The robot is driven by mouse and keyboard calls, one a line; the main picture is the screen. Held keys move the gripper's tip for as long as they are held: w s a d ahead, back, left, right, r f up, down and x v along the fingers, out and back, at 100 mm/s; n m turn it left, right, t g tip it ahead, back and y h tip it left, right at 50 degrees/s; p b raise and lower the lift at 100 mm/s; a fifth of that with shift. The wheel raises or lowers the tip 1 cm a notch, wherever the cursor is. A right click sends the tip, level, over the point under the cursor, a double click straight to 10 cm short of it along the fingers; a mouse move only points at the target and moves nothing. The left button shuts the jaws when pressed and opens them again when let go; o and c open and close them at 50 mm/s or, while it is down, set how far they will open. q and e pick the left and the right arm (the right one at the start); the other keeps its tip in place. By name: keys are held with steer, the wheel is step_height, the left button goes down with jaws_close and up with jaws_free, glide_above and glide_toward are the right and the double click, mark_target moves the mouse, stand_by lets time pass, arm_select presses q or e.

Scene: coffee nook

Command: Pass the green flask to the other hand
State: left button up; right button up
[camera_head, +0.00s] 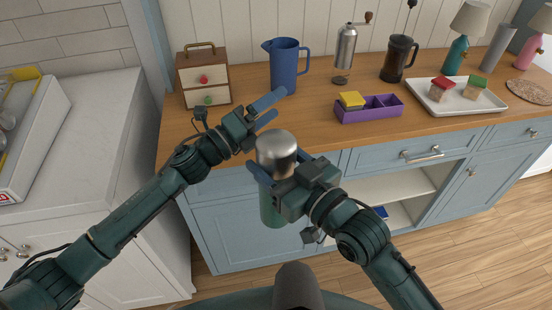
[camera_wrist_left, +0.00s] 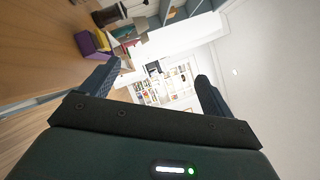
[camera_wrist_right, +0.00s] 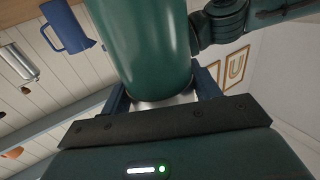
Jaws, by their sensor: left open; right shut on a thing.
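The green flask (camera_head: 272,211) has a silver top (camera_head: 277,148) and is held upright in front of the counter. My right gripper (camera_head: 270,180) is shut on it just below the silver top. In the right wrist view the green flask body (camera_wrist_right: 150,40) fills the top middle, between the blue fingers. My left gripper (camera_head: 268,108) is open and empty, above and to the left of the flask, near the counter's front edge. In the left wrist view its two fingers (camera_wrist_left: 155,85) stand apart with nothing between them. The flask's lower part is partly hidden by my right arm.
The wooden counter (camera_head: 240,125) holds a small drawer box (camera_head: 203,77), blue jug (camera_head: 284,66), grinder (camera_head: 345,50), French press (camera_head: 397,60), purple tray (camera_head: 370,113) and white tray (camera_head: 460,102). The counter's front edge lies close behind the flask and left gripper.

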arm_select(q)
steer(key=s+a+f+n+t+y, duration=0.2)
steer(key=a+f+n+y, duration=0.25)
steer(key=f+n, duration=0.5)
steer(key=s+a+f+n+g+y, duration=0.2)
steer(key=s+f+n+y, duration=0.2)
steer(key=s+f+n, duration=0.4)
steer(key=s+a+f+n+g+y, duration=0.3)
steer(key=s+f+n, duration=0.6)
steer(key=s+n, duration=0.4)
steer(key=s, duration=0.2)
steer(key=shift+s+y, duration=0.35)
